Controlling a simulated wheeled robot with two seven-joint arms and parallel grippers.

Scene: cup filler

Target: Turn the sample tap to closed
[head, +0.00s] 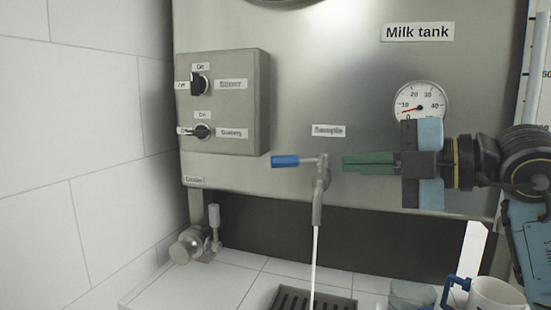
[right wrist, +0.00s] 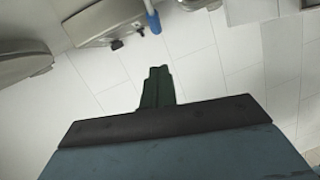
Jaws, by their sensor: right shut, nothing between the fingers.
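The sample tap (head: 319,185) sticks out from the tank front below the "Sample" label (head: 328,131). Its blue-handled lever (head: 286,161) points left, and a white stream (head: 314,265) runs from its spout down to the drain grate. My right gripper (head: 345,162) is shut and empty, its green fingers pointing left at lever height just right of the tap. I cannot tell whether the tips touch it. In the right wrist view the shut fingers (right wrist: 157,75) show, with a blue handle (right wrist: 153,20) above them. My left gripper is not in view.
A switch box (head: 222,102) with two knobs is at upper left, and a gauge (head: 421,104) is above my right gripper. Below are a drain grate (head: 290,302), a glass (head: 410,293), a white mug (head: 495,293) and a lower-left valve (head: 190,245).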

